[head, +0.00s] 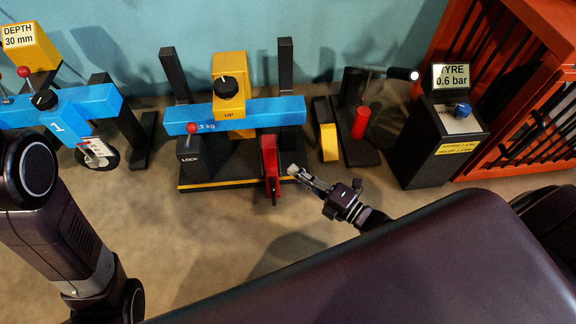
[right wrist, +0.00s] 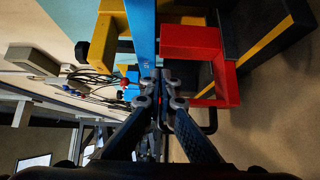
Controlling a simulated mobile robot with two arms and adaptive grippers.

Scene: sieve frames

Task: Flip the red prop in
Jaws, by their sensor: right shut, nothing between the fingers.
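The red prop (head: 269,162) is at the front of the middle stand, below the right part of the blue beam (head: 265,113). A dark loop shows at its lower end. In the right wrist view the prop (right wrist: 226,82) is a red bracket with an open middle, to the right of the blue beam (right wrist: 143,30). My right gripper (head: 293,170) is shut and empty, just right of the prop in the head view. Its fingertips (right wrist: 161,80) show beside the prop; whether they touch it I cannot tell. My left arm shows at the left, but its gripper does not.
A lever (head: 191,130) with a red knob stands on the LOCK block left of the prop. A yellow wedge (head: 328,141) and a red cylinder (head: 361,122) stand to the right. The tyre gauge box (head: 440,150) is farther right. Floor in front is clear.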

